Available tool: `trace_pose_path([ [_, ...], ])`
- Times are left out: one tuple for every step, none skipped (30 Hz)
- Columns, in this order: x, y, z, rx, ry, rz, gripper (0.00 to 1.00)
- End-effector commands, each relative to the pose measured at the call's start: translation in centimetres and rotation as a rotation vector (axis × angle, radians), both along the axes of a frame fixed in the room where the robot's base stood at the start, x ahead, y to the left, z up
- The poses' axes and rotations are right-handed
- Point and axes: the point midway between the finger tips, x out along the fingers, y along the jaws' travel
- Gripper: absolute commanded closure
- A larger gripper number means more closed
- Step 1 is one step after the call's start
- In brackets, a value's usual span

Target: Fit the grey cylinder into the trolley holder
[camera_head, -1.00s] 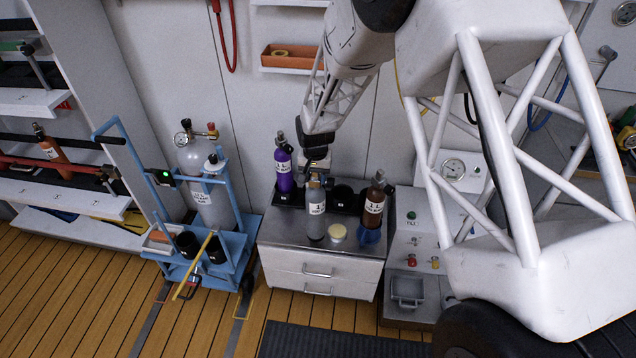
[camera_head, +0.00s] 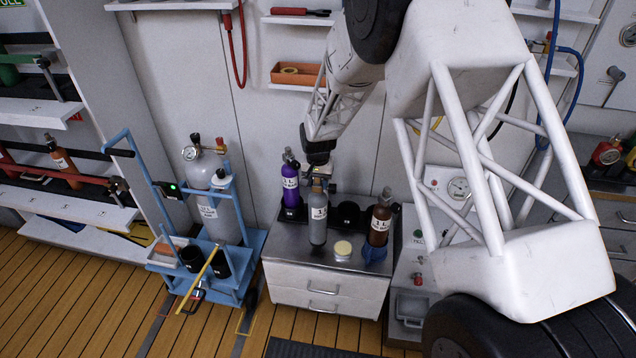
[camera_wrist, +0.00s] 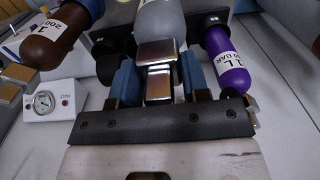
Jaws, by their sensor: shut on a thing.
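The grey cylinder (camera_head: 318,222) with a white 1 L label hangs upright in my gripper (camera_head: 319,180), above or at the cabinet top; a gap under it is hard to tell. In the wrist view my gripper (camera_wrist: 160,75) is shut at its top end, with the grey body (camera_wrist: 168,22) beyond the fingers. The blue trolley (camera_head: 250,250) stands to the left. It has two black cup holders, one left (camera_head: 191,257) and one right (camera_head: 220,263), on its low front shelf. The right cup is partly hidden by a yellow bar.
A purple cylinder (camera_head: 289,185) stands left of the grey one, a brown cylinder (camera_head: 379,222) right. A tall grey gas bottle (camera_head: 205,195) stands on the trolley. The yellow bar (camera_head: 199,277) slants across the trolley front.

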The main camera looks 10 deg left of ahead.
Motion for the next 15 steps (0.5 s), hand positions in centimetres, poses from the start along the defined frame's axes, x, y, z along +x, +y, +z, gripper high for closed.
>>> trace_pose_path([
  [0.1, 0.1, 0.2, 0.002, -0.003, 0.000, 1.00],
  [0.1, 0.1, 0.2, 0.002, -0.003, 0.000, 1.00],
  [0.1, 0.1, 0.1, 0.001, -0.003, 0.000, 1.00],
  [0.1, 0.1, 0.0, 0.001, -0.003, 0.000, 1.00],
  [0.1, 0.1, -0.2, 0.001, -0.003, 0.000, 1.00],
  [0.1, 0.1, -0.4, 0.001, -0.003, 0.000, 1.00],
  [0.1, 0.1, -0.6, 0.001, -0.003, 0.000, 1.00],
  [0.1, 0.1, -0.9, 0.001, -0.003, 0.000, 1.00],
  [0.1, 0.1, -1.2, 0.001, -0.003, 0.000, 1.00],
  [0.1, 0.1, -1.4, 0.002, -0.004, 0.000, 1.00],
  [0.1, 0.1, -1.7, 0.002, -0.004, 0.000, 1.00],
  [0.1, 0.1, -2.1, 0.001, -0.003, 0.000, 1.00],
  [0.1, 0.1, -2.3, 0.001, -0.003, 0.000, 1.00],
  [0.1, 0.1, -2.5, 0.001, -0.003, 0.000, 1.00],
  [0.1, 0.1, -2.8, 0.001, -0.003, 0.000, 1.00],
])
